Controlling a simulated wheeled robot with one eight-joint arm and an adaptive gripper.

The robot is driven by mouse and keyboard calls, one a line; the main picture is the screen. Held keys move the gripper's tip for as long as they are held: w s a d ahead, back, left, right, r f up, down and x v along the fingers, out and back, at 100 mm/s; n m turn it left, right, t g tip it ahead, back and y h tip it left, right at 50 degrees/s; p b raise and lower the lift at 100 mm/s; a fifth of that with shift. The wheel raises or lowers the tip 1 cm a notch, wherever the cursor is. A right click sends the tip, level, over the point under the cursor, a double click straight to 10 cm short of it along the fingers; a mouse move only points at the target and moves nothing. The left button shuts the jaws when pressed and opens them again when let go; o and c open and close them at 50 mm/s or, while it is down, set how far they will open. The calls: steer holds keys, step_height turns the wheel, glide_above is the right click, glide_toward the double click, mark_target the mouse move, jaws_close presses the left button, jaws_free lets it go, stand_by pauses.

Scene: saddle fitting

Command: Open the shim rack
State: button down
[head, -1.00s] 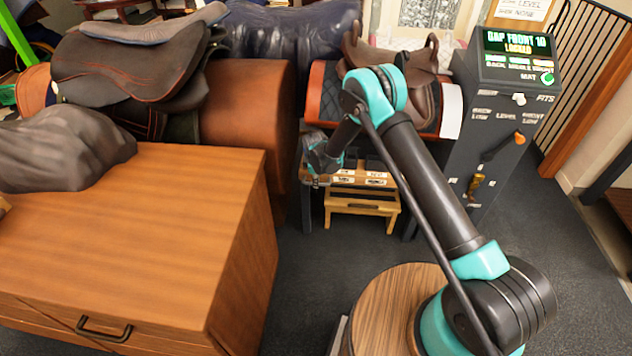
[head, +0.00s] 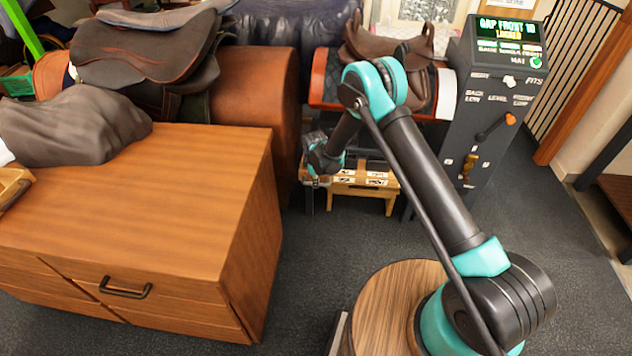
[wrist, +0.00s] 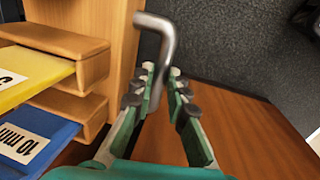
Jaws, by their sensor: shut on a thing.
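The shim rack (head: 365,178) is a small light-wood piece with white labels, low under the brown saddle in the head view. In the wrist view, its wooden shelves (wrist: 85,62) at the left hold a yellow shim (wrist: 28,75) and a blue shim (wrist: 35,138) marked 10 mm. A bent grey metal handle (wrist: 157,25) runs down between my fingers. My gripper (wrist: 162,75) is shut on this handle. In the head view my gripper (head: 318,180) is at the rack's left end, small and partly hidden by my wrist. What the handle joins is unclear.
A wooden cabinet (head: 140,200) with a dark handle stands at the left. A grey control post (head: 490,110) with a lit display and levers stands right of the rack. The brown saddle (head: 385,50) is above it. Grey floor (head: 310,260) is open in front.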

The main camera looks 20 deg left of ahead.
steer(key=c, duration=1.5)
jaws_free()
steer(key=r, duration=0.4)
steer(key=s+r, duration=0.1)
steer(key=r, duration=0.3)
steer(key=s+r, duration=0.1)
steer(key=r, duration=0.2)
steer(key=shift+d+r, duration=0.25)
steer(key=shift+r, duration=0.15)
